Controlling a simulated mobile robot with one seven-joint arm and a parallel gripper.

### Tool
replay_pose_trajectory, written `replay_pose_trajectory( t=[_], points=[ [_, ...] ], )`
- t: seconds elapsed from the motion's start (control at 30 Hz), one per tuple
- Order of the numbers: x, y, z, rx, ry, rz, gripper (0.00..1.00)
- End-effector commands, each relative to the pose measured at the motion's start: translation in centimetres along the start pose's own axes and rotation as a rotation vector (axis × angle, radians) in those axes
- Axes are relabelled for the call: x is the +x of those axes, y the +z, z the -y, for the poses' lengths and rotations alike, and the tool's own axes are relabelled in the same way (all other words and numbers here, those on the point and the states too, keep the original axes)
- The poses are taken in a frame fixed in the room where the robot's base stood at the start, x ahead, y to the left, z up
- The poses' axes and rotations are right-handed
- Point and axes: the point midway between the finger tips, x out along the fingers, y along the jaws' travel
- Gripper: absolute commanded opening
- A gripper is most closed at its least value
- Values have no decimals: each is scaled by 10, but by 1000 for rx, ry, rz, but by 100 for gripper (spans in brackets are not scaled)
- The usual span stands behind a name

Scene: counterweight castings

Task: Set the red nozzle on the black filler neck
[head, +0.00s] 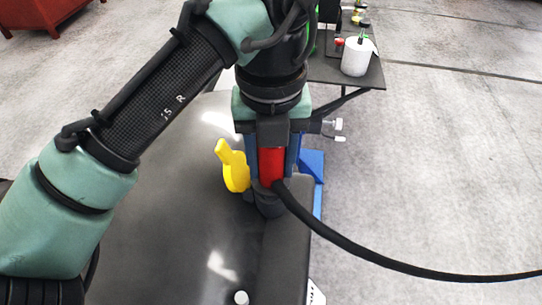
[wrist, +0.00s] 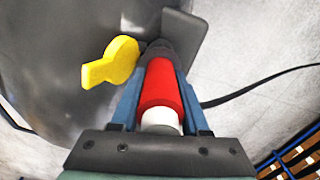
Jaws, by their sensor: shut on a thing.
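My gripper (head: 272,166) is shut on the red nozzle (head: 271,163), with a blue finger on either side of it. In the wrist view the nozzle (wrist: 162,84) lies between the fingers, its white end toward the wrist. The black filler neck (head: 268,208) is directly below the nozzle on the dark machine body; in the wrist view the neck (wrist: 157,50) shows just beyond the nozzle's far end. The nozzle lines up with the neck and appears to meet it, but I cannot tell whether it is fully seated. A black hose (head: 400,262) runs from the nozzle to the right.
A yellow flap-like piece (head: 234,168) stands close left of the neck; it also shows in the wrist view (wrist: 112,63). A raised dark block (head: 286,240) borders the neck. A side table (head: 372,78) with a white canister (head: 356,57) stands behind right. Floor at right is open.

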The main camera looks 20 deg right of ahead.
Motion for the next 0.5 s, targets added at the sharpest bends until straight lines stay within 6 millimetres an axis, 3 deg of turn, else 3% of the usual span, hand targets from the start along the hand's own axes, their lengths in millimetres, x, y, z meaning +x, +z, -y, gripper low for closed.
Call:
replay_pose_trajectory(
  t=[0.5],
  points=[
    [13, 0, 0, 1, -1, 1, 5]
  ],
)
